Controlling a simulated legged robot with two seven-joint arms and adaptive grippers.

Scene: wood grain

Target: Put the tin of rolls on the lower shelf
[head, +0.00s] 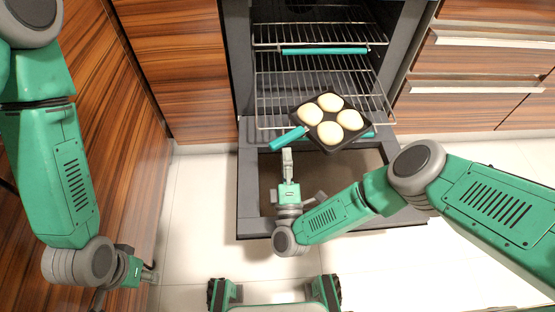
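The tin of rolls (344,143) is a dark square pan with several pale round rolls and a green handle (288,138) pointing to the lower left. It overlaps the front of the lower shelf (277,105), a wire rack pulled outward in the open oven. I cannot tell whether it rests on the rack or hangs just above it. My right gripper (288,160) is at the handle, its fingertips meeting or overlapping the handle's near side; its closure is unclear. My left gripper (150,275) is far away at lower left, by the wood cabinet, apart from the tin.
The upper rack (325,34) with a teal front bar sits above the lower one. The oven door (263,220) is folded down beneath my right forearm. Wood cabinets (185,70) stand at left, drawers (480,65) at right. White floor (195,200) is clear left of the door.

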